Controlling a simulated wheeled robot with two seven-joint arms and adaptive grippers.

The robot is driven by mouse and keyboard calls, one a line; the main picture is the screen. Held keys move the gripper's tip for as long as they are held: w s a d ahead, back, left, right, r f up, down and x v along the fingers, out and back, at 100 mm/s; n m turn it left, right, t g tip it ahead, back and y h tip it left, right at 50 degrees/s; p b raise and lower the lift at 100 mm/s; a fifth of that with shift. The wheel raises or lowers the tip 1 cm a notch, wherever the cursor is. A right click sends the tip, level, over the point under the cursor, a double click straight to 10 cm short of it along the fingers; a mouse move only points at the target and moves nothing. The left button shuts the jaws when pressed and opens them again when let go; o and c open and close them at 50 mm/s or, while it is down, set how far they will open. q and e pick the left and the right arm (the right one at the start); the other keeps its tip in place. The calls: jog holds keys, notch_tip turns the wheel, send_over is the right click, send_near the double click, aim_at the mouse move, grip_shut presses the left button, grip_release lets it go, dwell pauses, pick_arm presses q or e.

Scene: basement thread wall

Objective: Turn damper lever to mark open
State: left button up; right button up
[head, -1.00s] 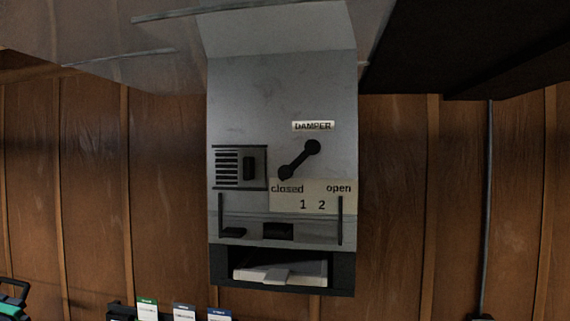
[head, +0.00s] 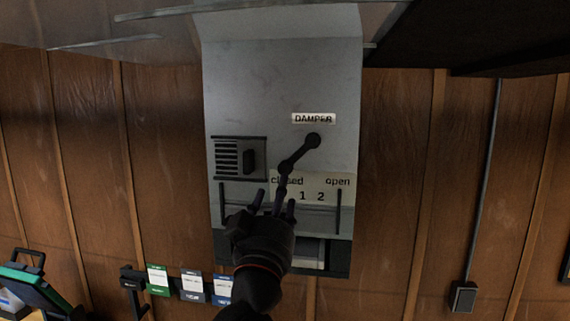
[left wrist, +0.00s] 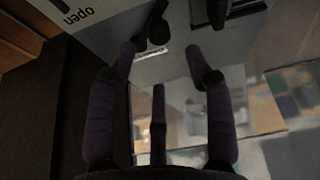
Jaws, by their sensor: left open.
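The black damper lever (head: 299,154) is on the grey metal cabinet, under the DAMPER label (head: 313,119). Its pivot is at the upper right, and its knob end points down-left toward "closed" on the scale plate (head: 336,195). The plate also reads 1, 2 and "open". My left gripper (head: 273,203) is open, just below the lever's knob end, and hides part of "closed". I cannot tell whether a finger touches the knob. In the left wrist view the open fingers (left wrist: 165,75) show near the panel, with the "open" lettering at the upper left. My right gripper is not in view.
A slotted vent with a slider (head: 239,158) is left of the lever. Thin upright bars (head: 338,212) flank the plate. A dark open tray is below. Wood panelling surrounds the cabinet, with small coloured cards (head: 191,287) at lower left.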

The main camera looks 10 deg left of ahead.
aim_at(284, 171)
pick_arm(q)
jog(key=p+x, duration=0.2)
jog(key=x, duration=0.7)
jog(key=shift+w, duration=0.2)
jog(key=shift+s, duration=0.1)
grip_shut()
